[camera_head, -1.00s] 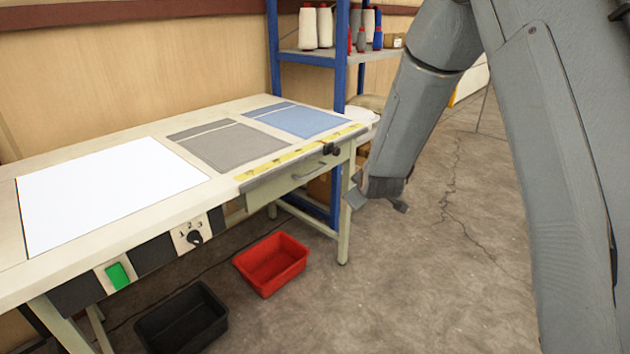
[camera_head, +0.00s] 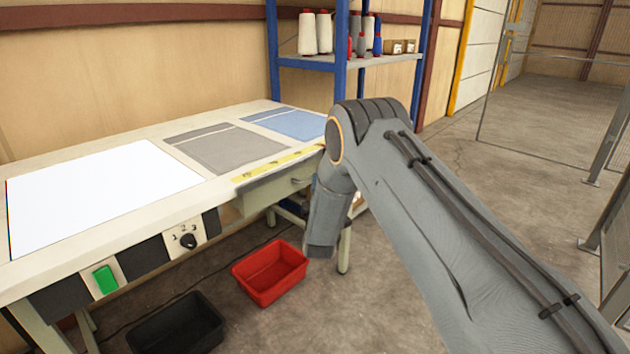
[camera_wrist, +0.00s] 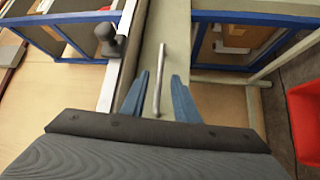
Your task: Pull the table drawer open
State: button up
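The table (camera_head: 130,132) stands at left in the head view, with its drawer (camera_head: 268,196) under the front edge, partly hidden by my arm. The drawer looks closed. In the wrist view the pale drawer front (camera_wrist: 208,98) carries a thin metal bar handle (camera_wrist: 158,80). My gripper (camera_wrist: 160,75) is open, its two blue-grey fingers on either side of the handle in the picture. Gaps show between each finger and the bar; depth to it is hard to tell.
A black knob-like fitting (camera_wrist: 107,35) sits at the table edge beside the handle. A red bin (camera_head: 270,272) and a black bin (camera_head: 177,326) stand on the floor below the table. A blue-framed shelf (camera_head: 342,75) is behind.

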jog(key=shift+w+a+r, duration=0.15)
jog(key=shift+w, duration=0.9)
jog(key=shift+w+a+r, duration=0.1)
jog(key=shift+w, duration=0.9)
jog(key=shift+c, duration=0.4)
grip_shut()
